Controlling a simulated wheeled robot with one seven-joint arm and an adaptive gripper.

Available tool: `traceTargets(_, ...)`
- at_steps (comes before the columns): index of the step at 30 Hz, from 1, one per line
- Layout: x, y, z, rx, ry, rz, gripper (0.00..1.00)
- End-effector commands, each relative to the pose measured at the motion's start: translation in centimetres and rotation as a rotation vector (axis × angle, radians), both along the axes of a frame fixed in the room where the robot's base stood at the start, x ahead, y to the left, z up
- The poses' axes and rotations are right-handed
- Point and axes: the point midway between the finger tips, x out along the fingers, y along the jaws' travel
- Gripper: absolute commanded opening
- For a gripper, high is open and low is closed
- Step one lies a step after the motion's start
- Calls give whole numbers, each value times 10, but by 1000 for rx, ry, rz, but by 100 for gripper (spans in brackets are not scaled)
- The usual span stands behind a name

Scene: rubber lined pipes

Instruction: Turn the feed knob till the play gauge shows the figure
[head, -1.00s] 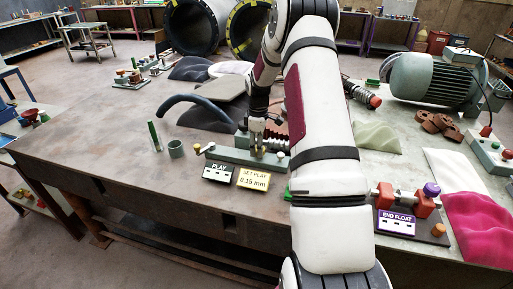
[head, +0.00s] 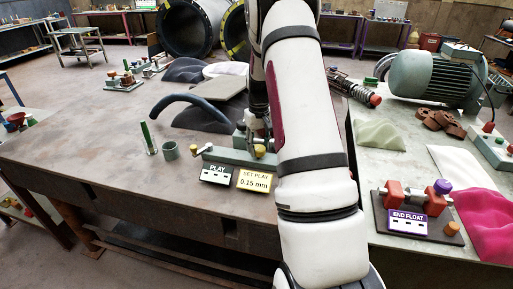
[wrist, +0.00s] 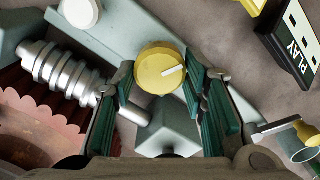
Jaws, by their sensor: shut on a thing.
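The feed knob is a round yellow knob (wrist: 161,70) with a white pointer line, seen in the wrist view. My gripper (wrist: 158,82) has its green-padded fingers on either side of it and is shut on it. In the head view the knob (head: 260,151) shows small on the grey-green fixture (head: 228,156), below my gripper (head: 257,130). The play gauge (head: 216,174) is a black PLAY plate whose white window shows only dark dashes, no readable figure. It is partly in the wrist view (wrist: 291,45). A yellow card (head: 254,181) reads SET PLAY 0.15 mm.
A yellow-tipped lever (head: 195,150), a grey-green cup (head: 170,150) and a green-topped rod (head: 148,138) stand left of the fixture. A ribbed metal shaft (wrist: 68,75) lies close beside my fingers. An END FLOAT fixture (head: 407,222) stands right. The table's front left is clear.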

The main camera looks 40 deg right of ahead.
Motion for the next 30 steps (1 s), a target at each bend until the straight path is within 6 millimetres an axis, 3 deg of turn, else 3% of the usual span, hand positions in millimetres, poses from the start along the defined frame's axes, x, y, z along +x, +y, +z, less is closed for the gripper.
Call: traceTargets(30, 0, -1, -1, -1, -2, -910, 11)
